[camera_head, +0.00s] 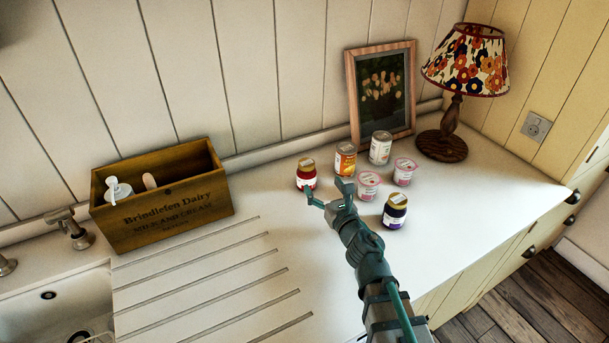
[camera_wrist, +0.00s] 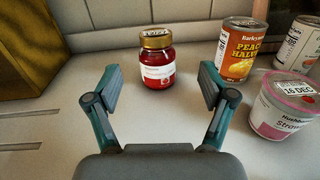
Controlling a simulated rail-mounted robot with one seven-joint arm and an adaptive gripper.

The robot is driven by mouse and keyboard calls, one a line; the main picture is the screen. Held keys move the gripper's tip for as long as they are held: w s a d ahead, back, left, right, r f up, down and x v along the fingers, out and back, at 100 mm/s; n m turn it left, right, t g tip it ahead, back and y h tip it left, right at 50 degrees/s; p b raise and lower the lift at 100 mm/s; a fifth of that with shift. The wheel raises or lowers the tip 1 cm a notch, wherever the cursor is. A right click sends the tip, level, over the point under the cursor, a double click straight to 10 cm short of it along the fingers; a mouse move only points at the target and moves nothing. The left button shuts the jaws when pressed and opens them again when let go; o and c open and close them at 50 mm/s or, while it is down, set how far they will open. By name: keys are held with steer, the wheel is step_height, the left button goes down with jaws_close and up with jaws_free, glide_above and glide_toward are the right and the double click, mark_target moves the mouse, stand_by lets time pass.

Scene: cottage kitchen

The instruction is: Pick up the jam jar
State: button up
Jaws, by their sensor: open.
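A small red jar with a gold lid and a white label (camera_head: 306,175) stands upright on the white counter. It also shows in the wrist view (camera_wrist: 157,62), centred ahead of my gripper. My gripper (camera_head: 327,194) is open and empty; its two fingers show spread to either side in the wrist view (camera_wrist: 159,88). The red jar stands just beyond the fingertips, with no visible contact. A second jar, dark purple with a gold lid (camera_head: 394,212), stands to the right of my gripper in the head view. The label texts on both jars are too small to read.
Right of the red jar stand a peach can (camera_wrist: 237,52), another can (camera_head: 380,148) and two pink-lidded pots (camera_head: 368,184) (camera_head: 404,172). A wooden crate (camera_head: 165,203) is left, by the sink (camera_head: 70,310). A lamp (camera_head: 443,144) and picture frame (camera_head: 380,90) stand behind. The grooved drainboard is clear.

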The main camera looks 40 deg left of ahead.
mark_target(310, 170)
steer(key=shift+s+a+f, duration=0.1)
steer(key=shift+a+f, duration=0.05)
steer(key=shift+a, duration=0.15)
steer(key=p+x, duration=0.1)
steer(key=x, duration=0.4)
steer(key=shift+p+x, duration=0.95)
steer(key=shift+x, duration=1.7)
jaws_close()
steer(key=shift+s, duration=0.1)
